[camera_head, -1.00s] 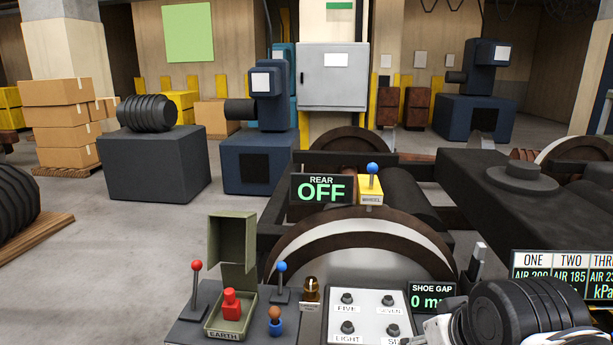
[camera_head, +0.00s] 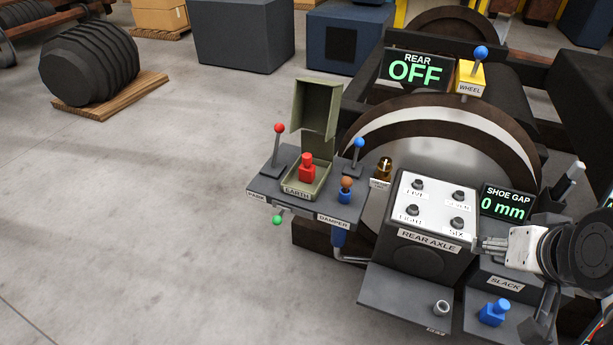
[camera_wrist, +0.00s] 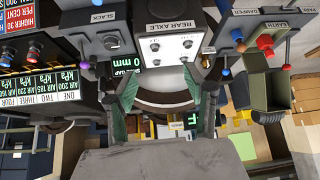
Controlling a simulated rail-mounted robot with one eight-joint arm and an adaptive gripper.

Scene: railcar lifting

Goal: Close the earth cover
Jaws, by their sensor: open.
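The earth cover (camera_head: 317,108) is an olive-green lid standing open and upright behind its shallow tray (camera_head: 322,181). A red switch (camera_head: 306,169) stands uncovered in the tray, which bears the label EARTH. The cover (camera_wrist: 266,92) also shows in the wrist view, upside down at the right. My gripper (camera_head: 487,246) is at the right in the head view, beside the rear axle box, well apart from the cover. In the wrist view its two fingers (camera_wrist: 166,98) are spread with nothing between them.
A red-knobbed lever (camera_head: 278,143) stands left of the tray, a blue-knobbed lever (camera_head: 357,155) right of it, and an orange-topped damper knob (camera_head: 346,188) in front right. The rear axle box (camera_head: 430,212) lies between my gripper and the tray.

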